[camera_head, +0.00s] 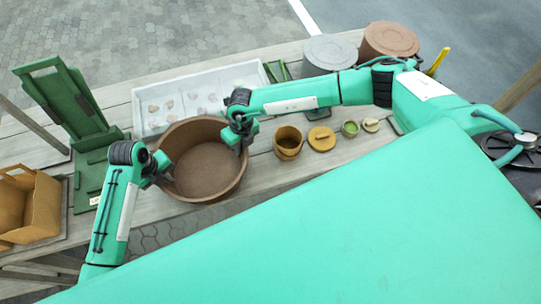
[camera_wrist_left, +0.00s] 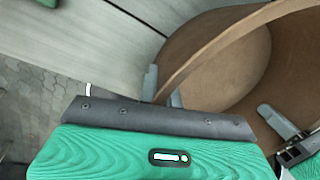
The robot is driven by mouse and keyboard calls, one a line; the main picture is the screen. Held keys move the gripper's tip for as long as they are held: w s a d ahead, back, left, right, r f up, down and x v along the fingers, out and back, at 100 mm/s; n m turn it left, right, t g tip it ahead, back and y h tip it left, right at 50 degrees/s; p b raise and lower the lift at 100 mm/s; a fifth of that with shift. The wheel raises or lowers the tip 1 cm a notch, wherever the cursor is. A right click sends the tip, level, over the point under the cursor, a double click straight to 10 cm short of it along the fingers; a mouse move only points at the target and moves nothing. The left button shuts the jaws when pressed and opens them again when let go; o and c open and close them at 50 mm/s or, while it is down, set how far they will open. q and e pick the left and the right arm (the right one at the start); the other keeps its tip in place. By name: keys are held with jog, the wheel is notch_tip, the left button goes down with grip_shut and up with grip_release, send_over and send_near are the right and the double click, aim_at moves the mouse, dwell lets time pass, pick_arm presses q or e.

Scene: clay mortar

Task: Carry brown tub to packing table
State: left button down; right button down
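The brown tub (camera_head: 206,178) is wide, round and empty, near the front edge of the grey plank table (camera_head: 275,180). I cannot tell whether it rests on the planks or hangs just above them. My left gripper (camera_head: 163,174) is at its left rim. In the left wrist view, the tub (camera_wrist_left: 215,65) shows its rim passing between the grey fingertips (camera_wrist_left: 163,92), which look closed on it. My right gripper (camera_head: 240,138) is at the opposite rim, with its fingers pointing down there; their gap is hidden. I cannot tell which table is the packing table.
A white tray (camera_head: 140,118) with pale pieces lies behind the tub. A green stand (camera_head: 70,105) and cardboard box (camera_head: 38,208) are left. A brown pot (camera_head: 288,142), yellow lid (camera_head: 322,138), grey drum (camera_head: 330,52) and brown drum (camera_head: 390,40) are right. Paving lies around the table.

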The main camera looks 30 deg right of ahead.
pick_arm(q)
jog(key=shift+d+f, duration=0.2)
jog(key=shift+f, duration=0.15)
pick_arm(e)
jog(key=shift+a+f, duration=0.25)
jog(key=shift+f, duration=0.1)
pick_arm(q)
jog(key=c, duration=1.7)
grip_release()
jog(key=shift+r, duration=0.2)
jog(key=shift+c, duration=0.2)
pick_arm(e)
jog(key=c, duration=1.7)
grip_release()
jog(key=shift+r, duration=0.2)
jog(key=shift+c, duration=0.2)
pick_arm(q)
jog(key=shift+o, duration=0.7)
jog(key=shift+a, duration=0.15)
pick_arm(e)
jog(key=shift+o, duration=0.7)
jog(key=shift+d, duration=0.15)
